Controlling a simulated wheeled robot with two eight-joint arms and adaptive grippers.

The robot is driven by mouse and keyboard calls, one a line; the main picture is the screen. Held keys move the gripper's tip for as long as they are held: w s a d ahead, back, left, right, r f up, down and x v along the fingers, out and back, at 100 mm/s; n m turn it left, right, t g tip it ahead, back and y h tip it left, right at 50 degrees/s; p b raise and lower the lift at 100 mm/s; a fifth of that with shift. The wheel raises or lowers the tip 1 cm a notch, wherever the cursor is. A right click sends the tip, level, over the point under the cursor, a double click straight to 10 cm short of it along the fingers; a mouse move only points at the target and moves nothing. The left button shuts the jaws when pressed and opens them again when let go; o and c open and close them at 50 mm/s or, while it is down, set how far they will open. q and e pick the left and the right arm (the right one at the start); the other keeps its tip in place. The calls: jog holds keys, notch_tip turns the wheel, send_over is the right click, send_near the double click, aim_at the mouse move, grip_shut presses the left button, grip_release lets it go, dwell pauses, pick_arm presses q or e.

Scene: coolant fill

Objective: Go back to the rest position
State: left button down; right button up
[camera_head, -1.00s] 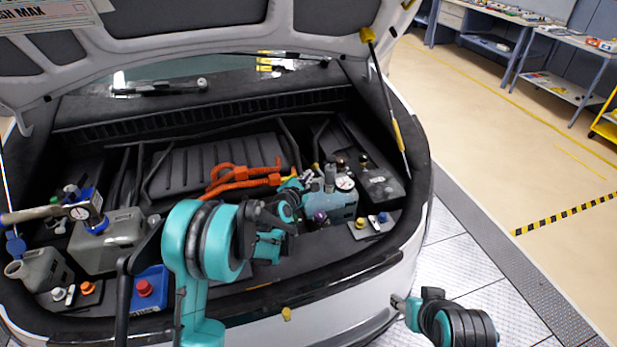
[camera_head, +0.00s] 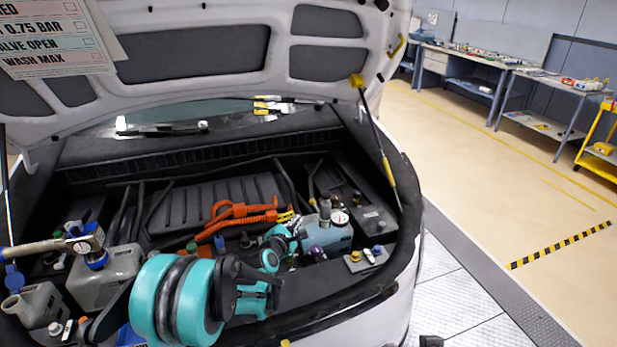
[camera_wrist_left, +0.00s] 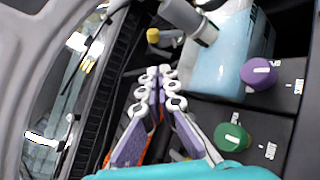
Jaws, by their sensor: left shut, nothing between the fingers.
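My left gripper (camera_head: 287,224) is over the engine bay. In the left wrist view its two fingers (camera_wrist_left: 161,76) meet at the tips, shut and empty. They appear apart from the pale blue reservoir (camera_wrist_left: 225,60), which has a grey cylinder (camera_wrist_left: 188,18) beside it. In the head view, the bluish reservoir (camera_head: 328,240) with a round gauge (camera_head: 340,218) is just right of the gripper. My left arm's large teal joint (camera_head: 172,300) covers part of the bay's front edge. My right gripper is out of view; only a dark bit of my right arm shows at the bottom edge.
The raised hood (camera_head: 265,18) overhangs the bay, with a prop (camera_head: 380,145) on the right. Orange hoses (camera_head: 240,212) run behind the gripper. Floor at right is clear; workbenches stand beyond.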

pick_arm(q)
jog(key=s+a+r+m+g, duration=0.1)
jog(key=s+r+m, duration=0.25)
jog(key=s, duration=0.25)
jog(key=s+r+m+g, duration=0.2)
jog(key=s+m, duration=0.3)
jog(key=s, duration=0.1)
jog(key=s+a+r+m+g, duration=0.1)
jog(key=s+r+m, duration=0.1)
jog(key=s+m, duration=0.3)
jog(key=s+a+f+m+g+y, duration=0.1)
jog(key=s+m, duration=0.4)
jog(key=s, duration=0.7)
jog(key=s+a+f+m+g+y, duration=0.2)
jog(key=s+m, duration=0.4)
jog(key=s, duration=0.6)
jog(key=shift+a+f+g+y, duration=0.3)
jog(key=shift+a+f, duration=0.45)
jog(key=shift+a, duration=0.45)
